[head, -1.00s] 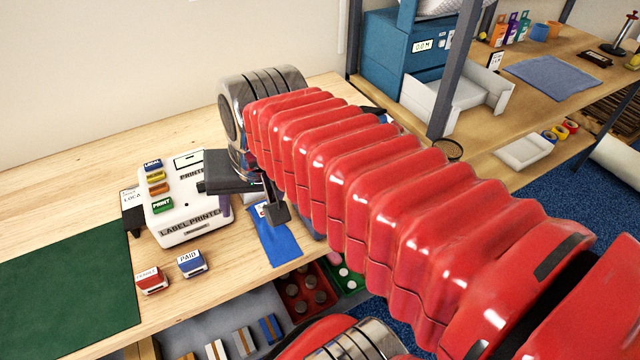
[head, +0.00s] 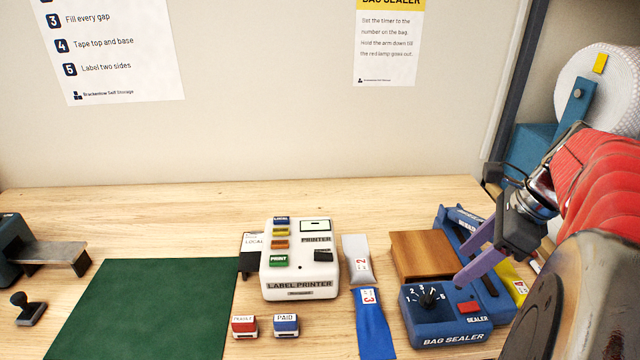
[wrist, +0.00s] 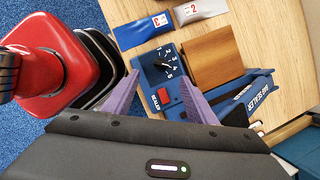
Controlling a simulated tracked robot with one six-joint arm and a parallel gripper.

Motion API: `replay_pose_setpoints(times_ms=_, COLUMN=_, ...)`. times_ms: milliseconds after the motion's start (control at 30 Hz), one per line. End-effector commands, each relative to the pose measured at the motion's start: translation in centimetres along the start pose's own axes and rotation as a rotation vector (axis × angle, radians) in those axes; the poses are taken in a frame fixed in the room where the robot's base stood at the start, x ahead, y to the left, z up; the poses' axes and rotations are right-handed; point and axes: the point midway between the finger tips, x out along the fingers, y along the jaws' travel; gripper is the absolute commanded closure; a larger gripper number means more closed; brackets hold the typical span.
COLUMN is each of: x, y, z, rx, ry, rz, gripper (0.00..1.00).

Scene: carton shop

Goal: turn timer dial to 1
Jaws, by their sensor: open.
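The bag sealer (head: 446,338) is a blue unit on the bench at the right of the head view. Its timer dial (head: 428,297) is a black knob inside a ring of white numbers. I cannot tell which number its pointer marks. In the wrist view the dial (wrist: 163,64) lies just beyond my gripper (wrist: 162,82). My gripper is open and empty, with its purple fingers spread. In the head view my gripper (head: 474,280) is above the sealer, to the right of the dial, and seems apart from it.
A red button (head: 468,307) sits beside the dial. A brown block (head: 421,253) stands behind it. A blue bag marked 3 (head: 372,325) and a grey bag marked 2 (head: 357,262) lie left. The label printer (head: 300,273) is farther left. The green mat (head: 145,305) is clear.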

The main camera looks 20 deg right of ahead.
Motion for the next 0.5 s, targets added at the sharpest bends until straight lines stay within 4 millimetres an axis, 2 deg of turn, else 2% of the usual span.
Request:
replay_pose_setpoints(times_ms=133, x=-0.34, y=-0.49, z=-1.10, rx=0.102, ry=-0.025, rz=0.003, gripper=0.48)
replay_pose_setpoints(times_ms=500, x=-0.34, y=-0.51, z=-1.18, rx=0.114, ry=-0.028, rz=0.004, gripper=0.48)
